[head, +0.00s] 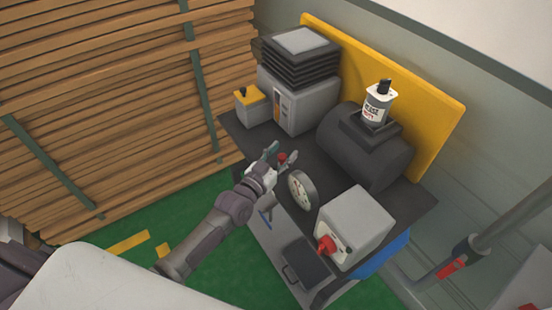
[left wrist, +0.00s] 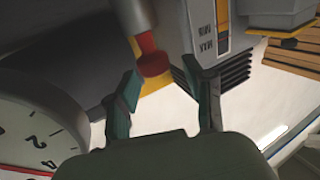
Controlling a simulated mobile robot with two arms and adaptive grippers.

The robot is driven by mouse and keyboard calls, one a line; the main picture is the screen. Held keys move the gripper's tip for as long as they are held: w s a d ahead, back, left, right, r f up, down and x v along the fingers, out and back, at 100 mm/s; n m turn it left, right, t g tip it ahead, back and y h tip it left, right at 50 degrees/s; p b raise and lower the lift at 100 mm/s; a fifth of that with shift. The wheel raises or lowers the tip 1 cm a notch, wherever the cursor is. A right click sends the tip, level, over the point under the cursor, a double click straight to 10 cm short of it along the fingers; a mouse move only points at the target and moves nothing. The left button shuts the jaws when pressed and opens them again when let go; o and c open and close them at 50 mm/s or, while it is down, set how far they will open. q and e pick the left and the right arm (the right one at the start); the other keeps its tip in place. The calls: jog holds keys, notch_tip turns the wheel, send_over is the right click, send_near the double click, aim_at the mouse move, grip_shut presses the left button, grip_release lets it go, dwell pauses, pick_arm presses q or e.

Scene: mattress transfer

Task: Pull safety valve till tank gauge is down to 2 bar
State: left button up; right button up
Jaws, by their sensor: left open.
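The safety valve shows as a small red knob (head: 282,157) at the front edge of the dark bench. In the left wrist view the red knob (left wrist: 153,64) sits on a grey stem, just beyond my fingertips and nearer the left finger. My left gripper (head: 280,153) is open around the knob's area; its two greenish fingers (left wrist: 166,82) stand apart with nothing clamped. The round tank gauge (head: 302,190) is right of the gripper; its face (left wrist: 30,130) shows numerals 2 and 4 and a red line, but I cannot read its value. My right gripper is out of view.
The dark tank (head: 365,152) carries a white labelled canister (head: 377,107). A grey box with a red switch (head: 350,222) stands at the bench's front right. A grey machine (head: 302,98) and a small yellow-topped box (head: 251,106) stand behind. Stacked planks (head: 110,90) fill the left.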

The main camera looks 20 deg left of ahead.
pick_arm(q)
jog(key=v, duration=1.1)
jog(key=shift+s+a, duration=0.2)
jog(key=shift+s, duration=0.2)
